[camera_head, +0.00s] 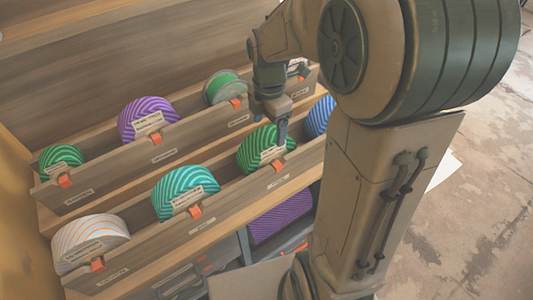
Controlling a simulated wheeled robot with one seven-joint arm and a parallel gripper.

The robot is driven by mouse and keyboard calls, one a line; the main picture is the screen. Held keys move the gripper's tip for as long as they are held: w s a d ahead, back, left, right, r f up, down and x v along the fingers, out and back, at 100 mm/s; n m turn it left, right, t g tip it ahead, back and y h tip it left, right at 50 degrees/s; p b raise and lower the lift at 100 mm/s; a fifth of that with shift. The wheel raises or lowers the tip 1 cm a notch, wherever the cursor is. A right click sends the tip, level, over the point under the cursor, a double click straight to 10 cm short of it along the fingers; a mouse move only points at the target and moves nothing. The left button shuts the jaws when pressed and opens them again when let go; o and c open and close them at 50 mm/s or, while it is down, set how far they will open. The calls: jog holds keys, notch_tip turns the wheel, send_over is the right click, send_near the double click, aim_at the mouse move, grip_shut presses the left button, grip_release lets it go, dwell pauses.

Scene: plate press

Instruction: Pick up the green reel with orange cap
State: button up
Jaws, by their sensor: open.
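A green striped reel (258,150) with a paper label sits in the front trough, right of the middle. Another green reel (60,158) sits at the left end of the back trough. A green reel with a pale grey side disc (214,90) sits further right in the back trough. I cannot make out an orange cap on any of them; orange clips show on the trough fronts by them. My gripper (283,135) points down at the front green reel, overlapping its upper right in the picture. It is open, and I cannot tell whether it touches the reel.
A purple reel (147,112) is in the back trough. The front trough (225,210) also holds a white-orange reel (88,236), a teal reel (182,184) and a blue reel (319,118). A purple roll (280,217) lies below. My arm hides the right end.

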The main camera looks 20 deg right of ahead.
aim_at(266, 134)
jog(key=f, duration=0.4)
jog(key=shift+w+a+f, duration=0.15)
jog(key=shift+a+f, duration=0.1)
jog(key=shift+f, duration=0.15)
jog(key=shift+w, duration=0.1)
grip_shut()
